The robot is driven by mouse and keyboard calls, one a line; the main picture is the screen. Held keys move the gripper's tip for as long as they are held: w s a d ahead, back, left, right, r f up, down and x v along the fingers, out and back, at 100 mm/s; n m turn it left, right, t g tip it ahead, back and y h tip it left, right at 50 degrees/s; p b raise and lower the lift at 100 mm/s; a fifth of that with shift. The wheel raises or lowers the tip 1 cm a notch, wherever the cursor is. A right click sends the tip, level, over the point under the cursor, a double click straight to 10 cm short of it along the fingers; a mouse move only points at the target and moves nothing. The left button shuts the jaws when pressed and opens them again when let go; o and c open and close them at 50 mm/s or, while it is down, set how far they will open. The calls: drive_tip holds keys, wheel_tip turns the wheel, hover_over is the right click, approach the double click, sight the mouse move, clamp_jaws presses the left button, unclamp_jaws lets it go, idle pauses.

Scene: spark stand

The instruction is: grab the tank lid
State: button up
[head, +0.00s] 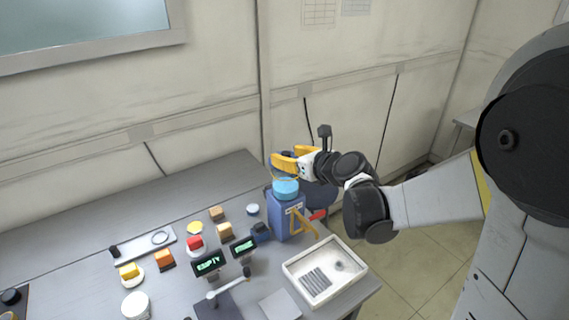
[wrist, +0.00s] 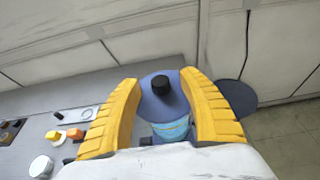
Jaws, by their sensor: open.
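The blue tank (head: 287,222) stands near the right end of the bench, with a light-blue round neck (head: 286,189) on top. A round blue lid with a black knob (wrist: 160,106) shows in the wrist view between my fingers, above the light-blue neck (wrist: 172,130). My gripper (head: 284,157) is open just above the tank's neck. Its yellow fingers (wrist: 160,80) lie on either side of the lid. I cannot tell whether they touch it. In the head view the lid is mostly hidden by the fingers.
A white tray (head: 345,259) with a grille sits at the bench's front right. Two green-lit displays (head: 208,264), coloured buttons (head: 195,243) and a white round container (head: 136,305) stand to the left. A dark blue round seat (wrist: 237,98) is beyond the bench. The wall is close behind.

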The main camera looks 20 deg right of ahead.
drive_tip(key=shift+w+a+f, duration=0.2)
drive_tip(key=shift+w+f, duration=0.05)
drive_tip(key=shift+w, duration=0.35)
drive_tip(key=shift+r, duration=0.1)
drive_tip(key=c, duration=1.1)
drive_tip(key=shift+o, duration=0.2)
drive_tip(key=shift+s, duration=0.1)
